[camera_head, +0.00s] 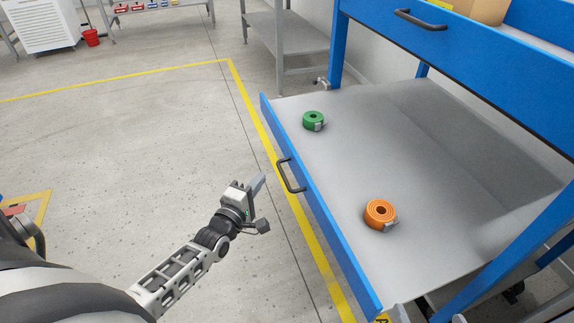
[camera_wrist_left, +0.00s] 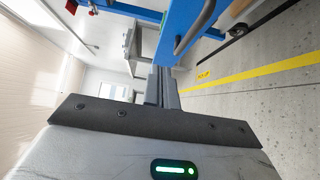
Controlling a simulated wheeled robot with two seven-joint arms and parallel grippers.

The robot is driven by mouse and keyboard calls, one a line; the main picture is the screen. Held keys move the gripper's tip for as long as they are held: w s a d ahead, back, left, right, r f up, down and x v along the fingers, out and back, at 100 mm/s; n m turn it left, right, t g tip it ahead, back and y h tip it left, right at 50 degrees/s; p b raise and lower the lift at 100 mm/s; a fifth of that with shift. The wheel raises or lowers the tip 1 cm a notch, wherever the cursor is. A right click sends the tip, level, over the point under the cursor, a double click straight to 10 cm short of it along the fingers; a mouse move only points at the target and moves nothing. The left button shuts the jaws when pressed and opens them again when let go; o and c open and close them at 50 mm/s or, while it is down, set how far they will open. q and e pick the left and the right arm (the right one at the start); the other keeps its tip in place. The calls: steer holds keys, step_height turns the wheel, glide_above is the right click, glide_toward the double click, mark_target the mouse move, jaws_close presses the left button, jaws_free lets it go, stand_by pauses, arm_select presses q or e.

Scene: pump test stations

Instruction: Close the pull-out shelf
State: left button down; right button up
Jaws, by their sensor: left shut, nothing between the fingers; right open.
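The pull-out shelf (camera_head: 350,150) is a grey board with a blue front edge, and it stands out from the blue workbench. A dark bar handle (camera_head: 291,176) sits on its front; a dark handle on a blue front also shows in the left wrist view (camera_wrist_left: 197,28). A green strap roll (camera_head: 314,121) and an orange strap roll (camera_head: 380,214) lie on the shelf. My left gripper (camera_head: 258,184) is shut and empty, just left of the handle and apart from it; its fingers also show in the left wrist view (camera_wrist_left: 163,88). My right gripper (camera_head: 411,312) is barely visible at the bottom edge.
A blue drawer front with a handle (camera_head: 421,19) is above the shelf. A grey metal table (camera_head: 285,33) stands behind. A red bucket (camera_head: 91,38) and a white cabinet (camera_head: 42,25) are far left. The floor left of the shelf is clear, with yellow lines.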

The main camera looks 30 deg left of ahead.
arm_select(q)
steer(key=b, duration=0.2)
glide_toward(292, 153)
steer(key=w+a, duration=0.2)
steer(key=a, duration=0.1)
steer(key=w+d, duration=0.1)
steer(key=w, duration=0.2)
steer(key=shift+d+b, duration=0.3)
steer(key=shift+d, duration=0.05)
steer(key=shift+w+d, duration=0.3)
steer(key=shift+w, duration=0.1)
arm_select(e)
steer(key=shift+a+r+t+y, duration=0.4)
steer(key=shift+a+r+t, duration=0.1)
steer(key=shift+r+t, duration=0.3)
steer(key=shift+r, duration=0.15)
